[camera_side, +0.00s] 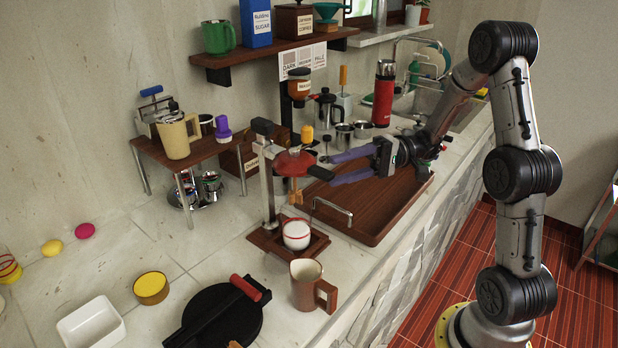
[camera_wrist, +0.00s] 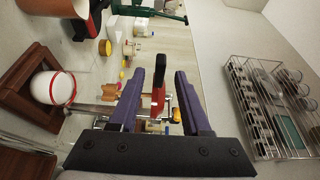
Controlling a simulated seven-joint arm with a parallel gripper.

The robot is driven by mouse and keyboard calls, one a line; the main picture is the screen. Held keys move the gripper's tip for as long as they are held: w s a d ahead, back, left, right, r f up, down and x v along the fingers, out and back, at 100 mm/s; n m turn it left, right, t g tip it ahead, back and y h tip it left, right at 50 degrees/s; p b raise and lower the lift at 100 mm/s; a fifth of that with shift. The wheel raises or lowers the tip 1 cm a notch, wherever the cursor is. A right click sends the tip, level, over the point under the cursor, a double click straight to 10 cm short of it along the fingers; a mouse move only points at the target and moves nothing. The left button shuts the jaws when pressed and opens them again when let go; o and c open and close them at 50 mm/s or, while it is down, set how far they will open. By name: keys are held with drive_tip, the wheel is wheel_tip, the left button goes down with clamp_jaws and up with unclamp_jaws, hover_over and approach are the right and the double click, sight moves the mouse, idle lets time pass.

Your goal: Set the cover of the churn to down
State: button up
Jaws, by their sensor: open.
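The churn is a small stand with a grey post (camera_side: 267,187) on a wooden base (camera_side: 262,240). Its red cover (camera_side: 293,162) is raised high on the post, with a wooden paddle (camera_side: 295,192) hanging below it. A white jar with a red band (camera_side: 297,235) sits on the base, apart from the cover; it also shows in the wrist view (camera_wrist: 46,88). My gripper (camera_side: 333,168) has purple fingers and is open, right of the cover. A black handle (camera_side: 320,173) on the cover points toward the fingertips. In the wrist view, the red cover (camera_wrist: 158,92) shows between the fingers; contact is unclear.
A brown mug (camera_side: 306,285) and a black round press with a red handle (camera_side: 215,315) stand in front. A wooden tray (camera_side: 395,205) lies under my gripper. A low shelf with a tan jug (camera_side: 178,137) stands left.

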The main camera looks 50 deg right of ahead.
sight(317, 176)
drive_tip(key=x, duration=0.7)
drive_tip(key=shift+w+a, duration=0.1)
drive_tip(key=shift+a, duration=0.2)
clamp_jaws()
idle(1.1)
